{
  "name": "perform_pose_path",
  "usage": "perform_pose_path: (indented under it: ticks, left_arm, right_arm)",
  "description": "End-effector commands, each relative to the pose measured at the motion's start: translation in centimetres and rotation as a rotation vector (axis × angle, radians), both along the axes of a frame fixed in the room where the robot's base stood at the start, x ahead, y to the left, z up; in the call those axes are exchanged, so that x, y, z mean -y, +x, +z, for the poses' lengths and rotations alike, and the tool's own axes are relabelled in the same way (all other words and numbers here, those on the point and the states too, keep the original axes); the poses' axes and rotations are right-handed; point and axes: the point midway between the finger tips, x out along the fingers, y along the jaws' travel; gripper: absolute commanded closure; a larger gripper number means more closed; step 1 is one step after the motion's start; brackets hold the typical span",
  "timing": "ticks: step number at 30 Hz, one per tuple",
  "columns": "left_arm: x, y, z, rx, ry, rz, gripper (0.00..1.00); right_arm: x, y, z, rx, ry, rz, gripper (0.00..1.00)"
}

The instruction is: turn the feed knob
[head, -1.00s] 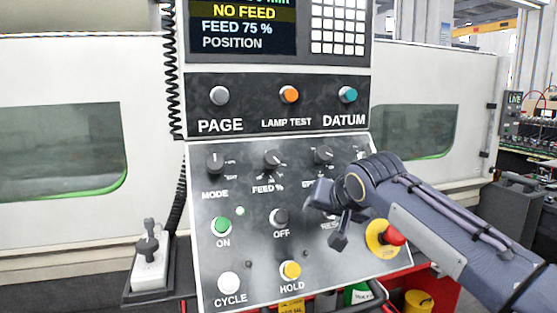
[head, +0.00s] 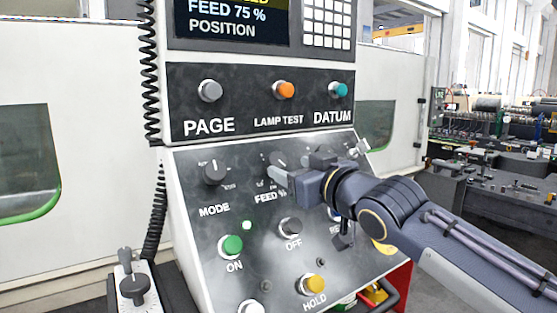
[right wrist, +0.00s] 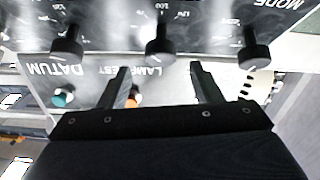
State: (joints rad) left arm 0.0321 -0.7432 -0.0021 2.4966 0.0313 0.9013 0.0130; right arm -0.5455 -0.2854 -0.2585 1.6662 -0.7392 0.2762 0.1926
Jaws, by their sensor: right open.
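The feed knob (head: 278,160) is a small black dial above the FEED % label on the sloping control panel (head: 190,185). In the head view my right gripper (head: 293,166) is in front of it and partly covers it and its label. In the right wrist view the feed knob (right wrist: 160,45) is the middle of three black knobs. My open right gripper (right wrist: 160,78) has one finger to each side of its line, with nothing between the fingertips. I cannot tell whether a finger touches the knob. My left gripper is out of view.
The mode knob (head: 214,172) is left of the feed knob. Below are the green ON button (head: 231,245), OFF button (head: 290,228) and yellow HOLD button (head: 315,284). The screen (head: 232,24) above reads FEED 75 %. A coiled cable (head: 149,80) hangs at the left.

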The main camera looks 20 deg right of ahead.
Motion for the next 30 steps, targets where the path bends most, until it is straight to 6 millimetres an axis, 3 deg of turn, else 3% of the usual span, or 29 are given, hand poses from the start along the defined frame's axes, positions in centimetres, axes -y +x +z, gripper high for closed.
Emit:
perform_pose_path:
  ticks: [9,21,30]
  left_arm:
    - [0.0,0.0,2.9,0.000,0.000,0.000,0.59]
    - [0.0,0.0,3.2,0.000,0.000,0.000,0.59]
    - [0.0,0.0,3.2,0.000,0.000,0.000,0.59]
  right_arm:
    - [-0.7,4.9,0.3,-0.005,0.000,0.000,0.42]
    - [-0.7,5.9,0.0,-0.003,0.002,-0.001,0.42]
    - [-0.7,5.9,0.0,-0.003,0.002,-0.001,0.80]
